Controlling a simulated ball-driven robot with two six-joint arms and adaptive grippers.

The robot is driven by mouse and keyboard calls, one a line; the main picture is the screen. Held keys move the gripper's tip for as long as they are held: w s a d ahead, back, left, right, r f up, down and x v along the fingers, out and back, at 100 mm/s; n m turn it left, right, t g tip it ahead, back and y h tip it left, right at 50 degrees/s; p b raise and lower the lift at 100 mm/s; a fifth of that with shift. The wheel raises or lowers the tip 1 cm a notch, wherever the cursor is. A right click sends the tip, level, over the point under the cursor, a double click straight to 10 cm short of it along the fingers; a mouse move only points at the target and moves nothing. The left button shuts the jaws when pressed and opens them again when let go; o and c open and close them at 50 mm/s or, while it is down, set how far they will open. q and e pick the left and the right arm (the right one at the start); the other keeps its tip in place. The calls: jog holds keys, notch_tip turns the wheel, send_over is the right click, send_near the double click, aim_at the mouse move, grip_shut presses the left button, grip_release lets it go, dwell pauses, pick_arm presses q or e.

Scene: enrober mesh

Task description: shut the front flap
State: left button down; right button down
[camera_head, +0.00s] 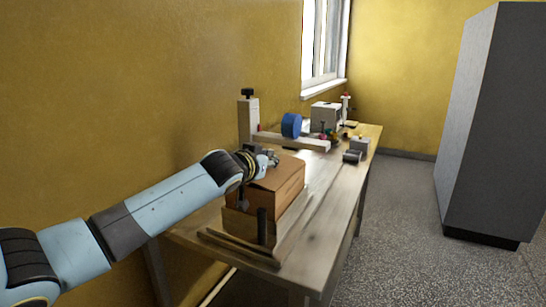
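A brown box (284,188) stands on the near part of the wooden table (325,227). A top panel of the box slopes a little. I cannot tell for sure which panel is the front flap. My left arm comes in from the left, and its gripper (268,161) is at the upper far-left edge of the box. It is small and partly hidden by its own wrist, so finger opening and contact with the box are unclear. My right gripper is not in view.
A low wooden frame with a dark post (262,226) surrounds the box base. Behind stand a wooden upright with a black knob (248,118), a blue roll (291,125) and a whitish machine (326,117). A grey cabinet (490,130) stands right; the floor between is clear.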

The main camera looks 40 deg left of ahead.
pick_arm(q)
jog(key=shift+a+f+n+h, duration=0.2)
jog(key=shift+f+n+h, duration=0.1)
jog(key=shift+n, duration=0.2)
dwell(0.4)
jog(key=shift+r+p, duration=0.35)
notch_tip(320, 180, up, 4)
jog(key=p, duration=0.4)
jog(key=shift+r, duration=0.15)
jog(key=shift+s+d+f+b, duration=0.2)
jog(key=shift+s+b, duration=0.15)
jog(key=shift+s, duration=0.25)
jog(key=shift+s+d+f+b, duration=0.1)
jog(key=shift+s+d+b, duration=0.1)
jog(key=shift+s+b, duration=0.25)
jog(key=v, duration=0.7)
jog(key=shift+s+b, duration=0.35)
jog(key=shift+d, duration=0.1)
